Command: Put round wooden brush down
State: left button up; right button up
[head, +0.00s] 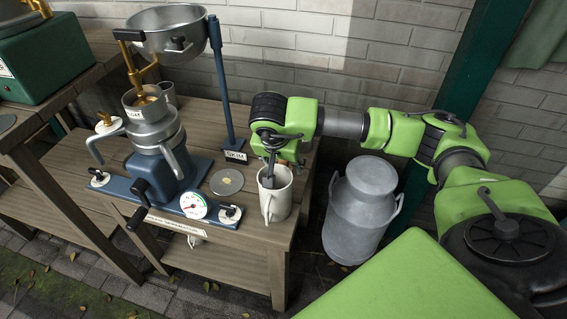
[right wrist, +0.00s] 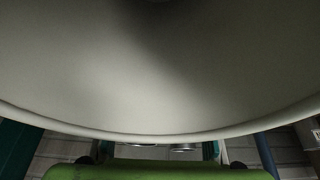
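No round wooden brush can be made out in either view. My right gripper (head: 269,172) points down at the mouth of a white jug (head: 275,203) on the right front of the wooden bench. Its fingertips are at or inside the jug's opening, so I cannot tell whether they are shut or hold anything. In the right wrist view a pale curved surface with a rim (right wrist: 160,100) fills most of the picture, very close to the camera, and no fingers show there. My left gripper is in neither view.
A grey metal churn (head: 362,215) stands on the ground right of the bench (head: 215,259). A separator with a blue base (head: 170,195) and a large metal bowl (head: 168,35) stand left of the jug. A flat grey disc (head: 226,182) and a SKIM sign (head: 236,157) are close by.

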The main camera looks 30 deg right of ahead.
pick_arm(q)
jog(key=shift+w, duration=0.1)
pick_arm(e)
jog(key=shift+r, duration=0.15)
pick_arm(q)
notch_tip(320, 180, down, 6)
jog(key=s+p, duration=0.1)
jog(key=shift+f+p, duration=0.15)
jog(key=shift+p, duration=0.25)
pick_arm(e)
jog(key=v, duration=1.2)
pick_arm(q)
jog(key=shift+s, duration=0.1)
